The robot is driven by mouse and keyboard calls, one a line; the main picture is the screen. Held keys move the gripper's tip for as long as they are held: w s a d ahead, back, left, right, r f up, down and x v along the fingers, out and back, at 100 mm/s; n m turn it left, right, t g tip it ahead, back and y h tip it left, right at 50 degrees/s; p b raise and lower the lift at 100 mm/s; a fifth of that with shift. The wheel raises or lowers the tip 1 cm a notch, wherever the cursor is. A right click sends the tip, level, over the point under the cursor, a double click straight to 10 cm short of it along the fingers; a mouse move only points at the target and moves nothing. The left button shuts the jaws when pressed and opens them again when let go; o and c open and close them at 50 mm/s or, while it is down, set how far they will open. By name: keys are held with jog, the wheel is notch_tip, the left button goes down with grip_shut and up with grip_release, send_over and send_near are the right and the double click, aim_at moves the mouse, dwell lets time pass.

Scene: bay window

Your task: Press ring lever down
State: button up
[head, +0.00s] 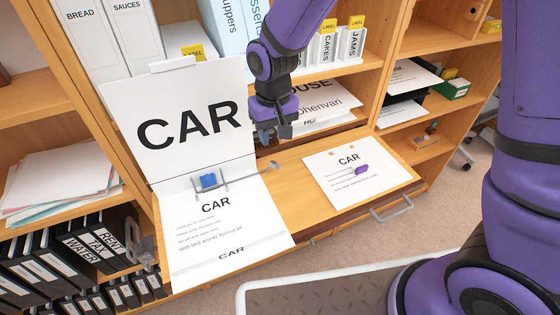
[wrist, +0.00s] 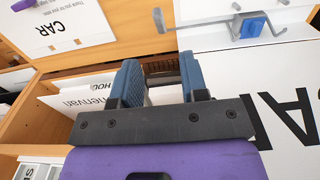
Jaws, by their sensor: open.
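A white binder marked CAR (head: 190,125) lies open on the wooden shelf top. Its metal ring mechanism (head: 238,183) has a blue block (head: 208,181) and a lever whose rounded end (head: 273,165) points right. In the wrist view the ring lever (wrist: 160,20) shows at the top, beyond the fingertips, with the blue block (wrist: 252,26) to its right. My gripper (head: 275,134) hangs just above and behind the lever's end, apart from it in the picture. In the wrist view my gripper's (wrist: 160,82) two blue-grey fingers are apart with nothing between them.
A CAR sheet (head: 348,180) with a purple item (head: 361,169) lies right of the binder. Papers (head: 320,103) sit in the compartment behind my gripper. Shelves with binders (head: 90,245) stand at left. Bare wood (head: 290,187) separates the binder and sheet.

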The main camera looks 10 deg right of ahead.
aim_at(274, 162)
notch_tip(274, 162, down, 10)
dwell(0.5)
grip_shut()
